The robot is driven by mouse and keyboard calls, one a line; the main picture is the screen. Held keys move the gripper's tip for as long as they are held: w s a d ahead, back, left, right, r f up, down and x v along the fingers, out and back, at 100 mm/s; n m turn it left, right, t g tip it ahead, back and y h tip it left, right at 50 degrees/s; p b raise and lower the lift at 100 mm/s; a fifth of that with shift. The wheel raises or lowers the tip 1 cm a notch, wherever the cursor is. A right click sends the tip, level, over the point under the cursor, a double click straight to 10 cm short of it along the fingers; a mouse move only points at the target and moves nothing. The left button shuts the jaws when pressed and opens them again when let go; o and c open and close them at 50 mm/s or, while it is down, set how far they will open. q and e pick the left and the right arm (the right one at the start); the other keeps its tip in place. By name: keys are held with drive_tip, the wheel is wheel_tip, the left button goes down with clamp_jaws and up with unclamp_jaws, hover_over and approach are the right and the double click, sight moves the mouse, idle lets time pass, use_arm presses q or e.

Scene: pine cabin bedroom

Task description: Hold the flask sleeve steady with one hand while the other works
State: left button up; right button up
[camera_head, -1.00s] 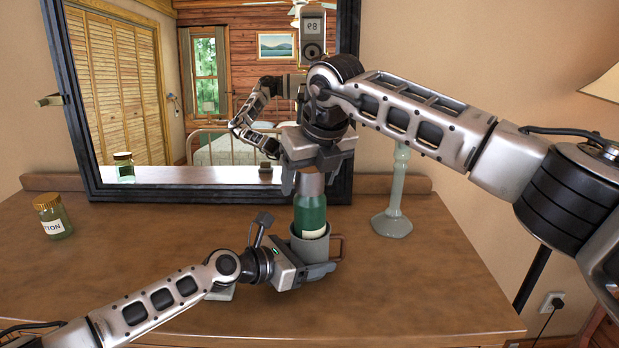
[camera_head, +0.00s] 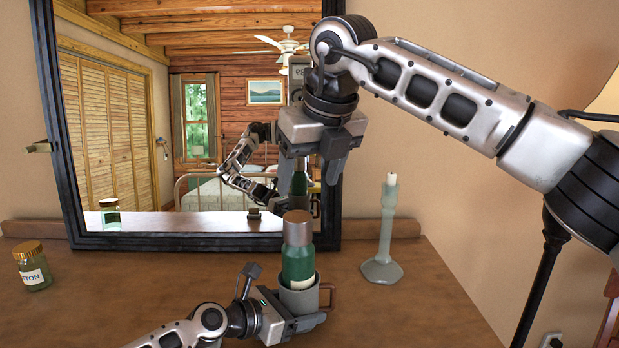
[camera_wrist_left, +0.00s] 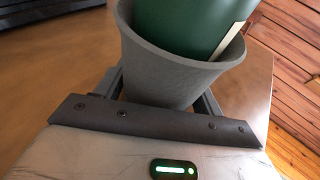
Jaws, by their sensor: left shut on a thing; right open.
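The flask sleeve, a grey cup-like holder with a brown handle (camera_head: 299,299), stands upright on the dresser. My left gripper (camera_head: 305,318) is shut on it from the left and low down. The sleeve also shows between the fingers in the left wrist view (camera_wrist_left: 180,75). A green flask with a silver-grey top (camera_head: 298,255) stands upright with its lower end inside the sleeve; its green body shows in the left wrist view (camera_wrist_left: 195,22). My right gripper (camera_head: 318,165) is open and empty, pointing down above the flask and apart from it.
A framed mirror (camera_head: 190,240) stands at the back and reflects the room and my arms. A pale green candlestick (camera_head: 382,265) is to the right, a gold-lidded jar (camera_head: 32,268) at the far left. The dresser top (camera_head: 130,285) is clear between jar and sleeve.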

use_arm(q)
drive_tip(key=o, duration=1.1)
